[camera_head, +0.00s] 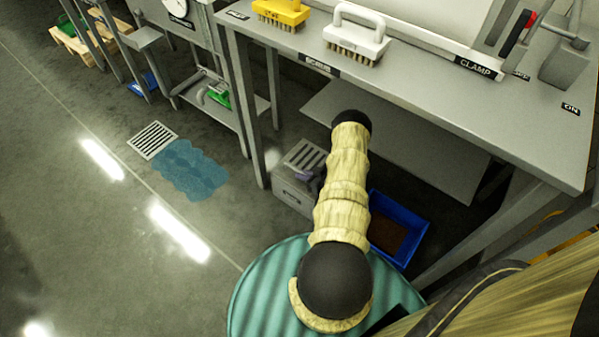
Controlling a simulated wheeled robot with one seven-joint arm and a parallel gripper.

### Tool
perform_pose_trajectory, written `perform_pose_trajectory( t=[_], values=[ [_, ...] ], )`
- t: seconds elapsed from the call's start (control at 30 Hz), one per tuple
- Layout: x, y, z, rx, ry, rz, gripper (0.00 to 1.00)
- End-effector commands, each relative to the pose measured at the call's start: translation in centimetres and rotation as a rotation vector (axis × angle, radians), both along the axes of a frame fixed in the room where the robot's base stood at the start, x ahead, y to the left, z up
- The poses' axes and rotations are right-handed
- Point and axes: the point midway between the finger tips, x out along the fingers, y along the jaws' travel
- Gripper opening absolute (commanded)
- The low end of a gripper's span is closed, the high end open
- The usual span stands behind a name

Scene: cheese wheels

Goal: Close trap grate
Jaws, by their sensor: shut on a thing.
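The slatted grey trap grate (304,155) shows at the top of a squat grey trap box (291,193) on the floor under the bench. The grate looks raised somewhat at its far side, but its exact angle is hard to tell. My gripper (309,178) is a small dark shape at the grate's right front edge, partly hidden by my arm. It is shut on the grate's edge, though the fingertips are not clear. My arm covers the right side of the box.
A steel bench (440,85) stands above the box, with a lower shelf (400,140). A blue tray (415,243) lies right of my arm. A floor drain (152,140) and blue puddle (188,170) are at left. The floor at left is open.

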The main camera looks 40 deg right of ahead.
Motion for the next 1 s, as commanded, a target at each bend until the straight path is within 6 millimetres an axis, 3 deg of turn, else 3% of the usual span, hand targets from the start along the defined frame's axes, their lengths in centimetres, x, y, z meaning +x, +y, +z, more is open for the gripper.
perform_pose_trajectory(
  t=[0.47,0.5,0.6,1.0],
  values=[
    [-0.21,-0.15,-0.45,0.005,0.003,-0.010,0.00],
    [-0.21,-0.14,-0.47,0.005,0.003,-0.010,0.15],
    [-0.19,-0.12,-0.45,0.004,0.003,-0.008,0.32],
    [-0.64,-0.36,-0.02,0.002,0.002,-0.006,0.32]
  ],
)
